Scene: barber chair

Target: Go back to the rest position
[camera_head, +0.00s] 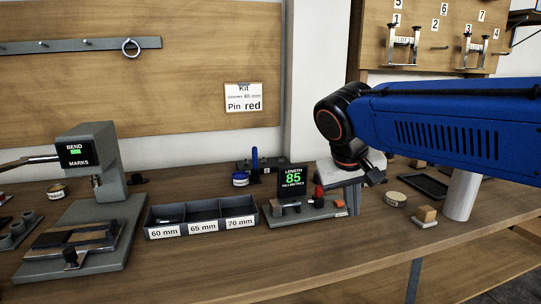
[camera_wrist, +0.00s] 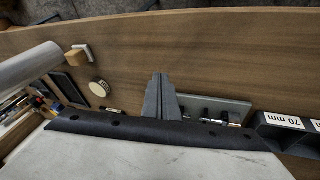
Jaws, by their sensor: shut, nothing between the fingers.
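My gripper (camera_wrist: 160,97) is shut and empty. Its grey fingers lie together in the wrist view, above the wooden bench and beside the length gauge's grey base (camera_wrist: 215,109). In the head view my blue arm reaches in from the right, and its wrist is bent down over the bench, just right of the length gauge (camera_head: 292,181), whose display reads 85 millimetres. The fingertips are hard to make out in the head view.
A bin (camera_head: 201,218) labelled 60, 65 and 70 mm stands left of the gauge. The bend marks press (camera_head: 93,195) is further left. A round tin (camera_head: 395,198), a wooden block (camera_head: 426,213), a white cylinder (camera_head: 461,194) and a dark tray (camera_head: 430,184) stand at right.

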